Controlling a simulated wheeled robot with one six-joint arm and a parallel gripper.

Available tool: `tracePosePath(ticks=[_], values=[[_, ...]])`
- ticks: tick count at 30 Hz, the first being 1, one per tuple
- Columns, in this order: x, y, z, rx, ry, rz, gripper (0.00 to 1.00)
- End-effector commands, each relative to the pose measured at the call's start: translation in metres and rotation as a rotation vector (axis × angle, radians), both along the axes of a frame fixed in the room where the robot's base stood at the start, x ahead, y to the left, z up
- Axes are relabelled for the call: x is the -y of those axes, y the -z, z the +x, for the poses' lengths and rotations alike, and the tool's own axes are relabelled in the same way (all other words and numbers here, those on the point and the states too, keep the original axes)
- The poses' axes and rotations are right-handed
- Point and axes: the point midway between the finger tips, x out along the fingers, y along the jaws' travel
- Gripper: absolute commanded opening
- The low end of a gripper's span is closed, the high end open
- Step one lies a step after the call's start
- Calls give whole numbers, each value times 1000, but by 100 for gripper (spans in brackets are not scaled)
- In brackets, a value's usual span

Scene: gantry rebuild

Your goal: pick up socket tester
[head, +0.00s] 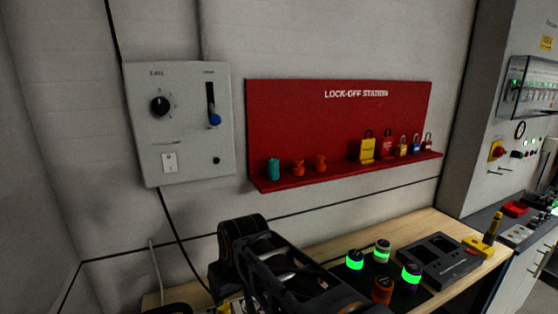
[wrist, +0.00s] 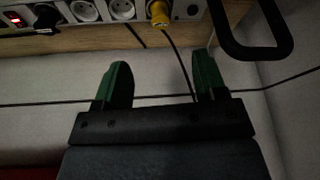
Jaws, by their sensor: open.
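I cannot pick out the socket tester for certain. In the wrist view, a yellow plug-like piece (wrist: 159,12) sits in a power strip (wrist: 101,10) at the top edge, cut off by the frame. My gripper (wrist: 160,65) is open and empty, its two green fingers apart and pointing toward the strip, with a visible gap to it. In the head view, a yellow piece with an upright handle (head: 485,246) stands at the right end of the bench. My arm's dark links hide part of the bench; the fingers are not clear there.
The wooden bench (head: 430,224) holds several green-lit round pieces (head: 382,251) and a dark grey tray (head: 437,262). A red lock-off board (head: 340,125) with a shelf and a grey control box (head: 180,122) are on the wall. In the wrist view, a black frame (wrist: 252,53) is at the upper right.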

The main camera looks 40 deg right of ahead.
Motion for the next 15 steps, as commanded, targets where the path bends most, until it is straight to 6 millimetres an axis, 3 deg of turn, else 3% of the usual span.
tracePosePath(ticks=[1, 6, 12, 15], values=[[16, -42, 17, 12, 23, 5, 65], [81, -144, 59, 53, 61, 16, 65], [156, -236, 78, 107, 76, 9, 65], [184, -267, 80, 129, 71, -1, 65]])
